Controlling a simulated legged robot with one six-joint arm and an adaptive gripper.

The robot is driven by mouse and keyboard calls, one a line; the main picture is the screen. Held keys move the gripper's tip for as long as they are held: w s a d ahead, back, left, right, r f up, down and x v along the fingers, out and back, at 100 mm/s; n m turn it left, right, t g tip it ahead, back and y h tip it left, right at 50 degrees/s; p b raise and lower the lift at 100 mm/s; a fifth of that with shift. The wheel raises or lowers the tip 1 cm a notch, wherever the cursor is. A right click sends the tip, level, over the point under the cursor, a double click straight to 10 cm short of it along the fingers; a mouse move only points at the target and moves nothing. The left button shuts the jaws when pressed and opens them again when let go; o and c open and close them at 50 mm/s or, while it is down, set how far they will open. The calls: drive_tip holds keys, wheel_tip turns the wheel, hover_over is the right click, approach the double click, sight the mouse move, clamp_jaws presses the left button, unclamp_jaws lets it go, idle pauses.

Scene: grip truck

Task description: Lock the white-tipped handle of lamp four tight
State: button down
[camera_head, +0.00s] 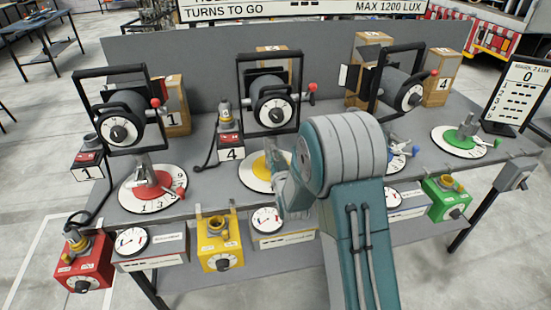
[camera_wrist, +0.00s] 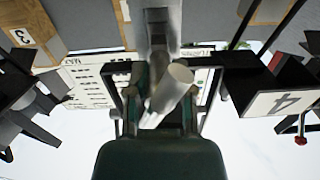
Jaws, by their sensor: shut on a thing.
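In the wrist view my gripper (camera_wrist: 160,105) is closed around a pale, white-tipped handle (camera_wrist: 180,73), which sits tilted between the fingers. A grey post (camera_wrist: 157,30) rises beyond it. In the head view my arm covers the gripper and the handle, near the yellow-and-white disc (camera_head: 256,180). The black-framed lamp (camera_head: 272,105) stands behind the disc. I cannot tell how tight the handle is.
Other framed lamps stand left (camera_head: 122,118) and right (camera_head: 400,90). A red disc (camera_head: 152,188) and a green disc (camera_head: 459,140) lie on the bench. Red (camera_head: 84,262), yellow (camera_head: 221,243) and green (camera_head: 446,198) boxes line the front. A sign stands at right (camera_head: 516,92).

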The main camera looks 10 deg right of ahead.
drive_tip(key=shift+f, duration=0.1)
drive_tip(key=shift+c, duration=2.4)
unclamp_jaws()
drive_tip(key=s, duration=1.2)
drive_tip(key=shift+w+a, duration=0.1)
